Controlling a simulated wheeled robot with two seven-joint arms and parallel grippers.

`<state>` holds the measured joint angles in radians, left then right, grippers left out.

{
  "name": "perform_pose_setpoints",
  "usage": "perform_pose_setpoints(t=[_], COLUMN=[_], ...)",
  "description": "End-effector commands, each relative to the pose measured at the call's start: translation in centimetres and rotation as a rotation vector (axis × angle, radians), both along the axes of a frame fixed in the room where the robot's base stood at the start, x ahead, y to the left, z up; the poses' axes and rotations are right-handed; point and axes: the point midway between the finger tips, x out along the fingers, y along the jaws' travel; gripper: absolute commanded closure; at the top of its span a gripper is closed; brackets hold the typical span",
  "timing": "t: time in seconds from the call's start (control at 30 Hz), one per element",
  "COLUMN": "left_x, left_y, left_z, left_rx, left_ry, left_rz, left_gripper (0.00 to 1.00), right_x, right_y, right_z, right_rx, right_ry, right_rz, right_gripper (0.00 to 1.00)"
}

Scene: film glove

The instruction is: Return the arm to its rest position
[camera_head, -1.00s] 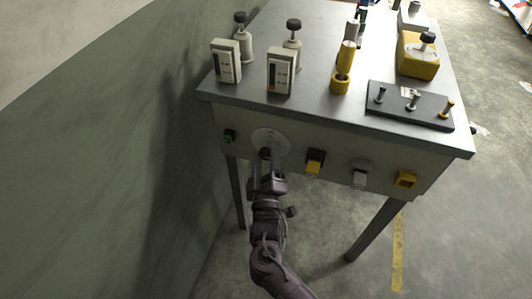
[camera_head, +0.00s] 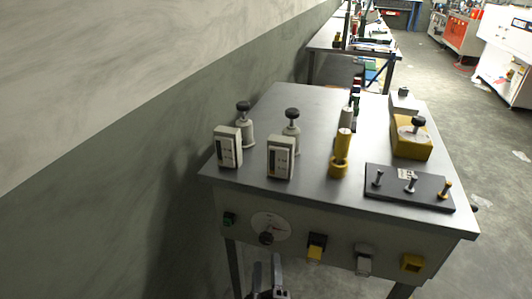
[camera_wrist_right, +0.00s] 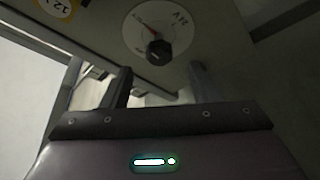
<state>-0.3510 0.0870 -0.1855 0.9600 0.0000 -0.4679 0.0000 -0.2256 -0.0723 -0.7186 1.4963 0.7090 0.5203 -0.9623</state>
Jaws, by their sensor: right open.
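My right gripper (camera_head: 265,278) shows at the bottom edge of the head view, below the front panel of the grey table. Its fingers are apart and nothing is between them. In the right wrist view the two fingers of the gripper (camera_wrist_right: 158,85) stand open below a black knob (camera_wrist_right: 158,52) on a round white dial plate. The knob (camera_head: 266,238) also shows on the table's front panel in the head view, just above the fingertips and apart from them. Most of my right arm is out of the head view. My left gripper is not in view.
The grey table (camera_head: 300,110) carries two white meters (camera_head: 228,147), a yellow cylinder (camera_head: 340,155), a yellow box (camera_head: 410,140) and a black plate with pegs (camera_head: 385,192). Yellow and white switches (camera_head: 316,247) stick out of its front. A wall (camera_head: 110,200) stands close on the left.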

Motion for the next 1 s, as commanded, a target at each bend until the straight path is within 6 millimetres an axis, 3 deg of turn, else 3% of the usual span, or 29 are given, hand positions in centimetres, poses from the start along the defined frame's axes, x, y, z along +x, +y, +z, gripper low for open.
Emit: perform_pose_setpoints(t=[0.07, 0.17, 0.27, 0.43, 0.57, 0.7, 0.9, 1.0], left_x=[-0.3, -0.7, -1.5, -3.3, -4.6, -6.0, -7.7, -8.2], left_y=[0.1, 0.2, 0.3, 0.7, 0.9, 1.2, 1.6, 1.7], left_z=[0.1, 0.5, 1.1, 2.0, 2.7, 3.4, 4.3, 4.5], left_rx=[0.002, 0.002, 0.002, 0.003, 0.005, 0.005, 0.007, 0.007], left_ry=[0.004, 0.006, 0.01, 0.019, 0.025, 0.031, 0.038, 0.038], left_rz=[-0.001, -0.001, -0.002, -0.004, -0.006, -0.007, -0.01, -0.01], left_gripper=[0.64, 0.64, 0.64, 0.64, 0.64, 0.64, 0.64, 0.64], right_x=[0.0, 0.0, -0.7, -5.0, -10.7, -18.4, -29.9, -33.8], right_y=[-0.1, -0.7, -2.0, -6.4, -10.6, -15.3, -20.6, -22.0], right_z=[-0.7, -3.8, -9.5, -20.9, -28.2, -34.1, -38.4, -39.1], right_rx=[0.001, 0.016, 0.056, 0.172, 0.278, 0.401, 0.565, 0.622], right_ry=[0.021, 0.11, 0.277, 0.639, 0.908, 1.179, 1.482, 1.57], right_rz=[0.007, 0.036, 0.073, 0.077, 0.016, -0.103, -0.317, -0.4], right_gripper=[0.45, 0.45, 0.45, 0.45, 0.45, 0.45, 0.45, 0.45])
